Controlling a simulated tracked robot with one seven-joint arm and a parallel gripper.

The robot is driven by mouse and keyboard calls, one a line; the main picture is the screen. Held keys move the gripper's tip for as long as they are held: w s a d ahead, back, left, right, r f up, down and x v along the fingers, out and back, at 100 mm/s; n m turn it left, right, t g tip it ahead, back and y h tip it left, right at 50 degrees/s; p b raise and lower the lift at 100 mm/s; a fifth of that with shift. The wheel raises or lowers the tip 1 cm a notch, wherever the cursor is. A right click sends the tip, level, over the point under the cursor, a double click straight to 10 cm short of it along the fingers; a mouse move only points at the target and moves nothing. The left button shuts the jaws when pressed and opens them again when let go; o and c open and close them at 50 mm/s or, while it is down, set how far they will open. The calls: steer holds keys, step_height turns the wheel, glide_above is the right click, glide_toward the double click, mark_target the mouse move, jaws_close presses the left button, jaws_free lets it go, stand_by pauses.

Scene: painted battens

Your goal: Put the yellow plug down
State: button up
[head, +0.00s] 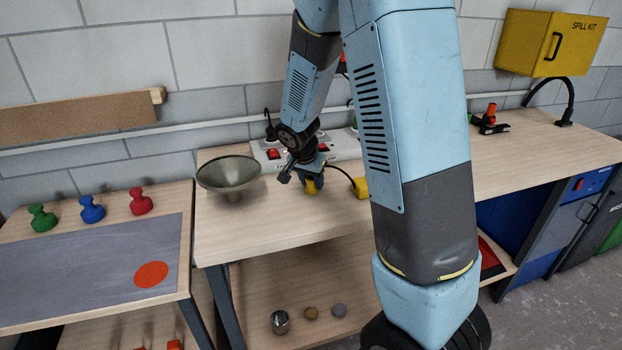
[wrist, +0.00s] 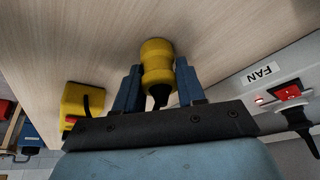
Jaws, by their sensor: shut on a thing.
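The yellow plug (head: 311,188) is in my gripper (head: 311,178), low over the wooden bench in front of the power strip (head: 267,157). In the wrist view the yellow plug (wrist: 157,56) sits between the two blue fingers of my gripper (wrist: 158,80), with its black cord end toward the palm. The fingers are shut on its sides. I cannot tell whether the plug touches the bench top. The power strip in the wrist view (wrist: 243,92) shows a FAN label, a red switch and a black plug.
A yellow box (head: 360,188) with a black cable stands just right of the gripper; it also shows in the wrist view (wrist: 84,103). A grey funnel-shaped bowl (head: 229,174) is to the left. The bench front (head: 262,225) is clear. Colored knobs (head: 92,209) stand on the left table.

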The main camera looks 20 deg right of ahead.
steer(key=shift+f, duration=0.1)
steer(key=o, duration=1.2)
steer(key=shift+r, duration=0.4)
steer(key=v, duration=1.2)
steer(key=shift+s+d+r+n+t+y, duration=0.45)
steer(key=shift+s+r+n, duration=1.25)
steer(key=shift+s, duration=2.45)
steer(key=shift+s+d+r+n+t+y, duration=0.4)
steer(key=shift+s+r+n, duration=1.3)
steer(key=shift+s, duration=2.5)
steer(key=shift+s+d+r+n+t+y, duration=0.25)
steer(key=shift+s+d+r+n+y, duration=0.55)
steer(key=shift+s+r, duration=2.45)
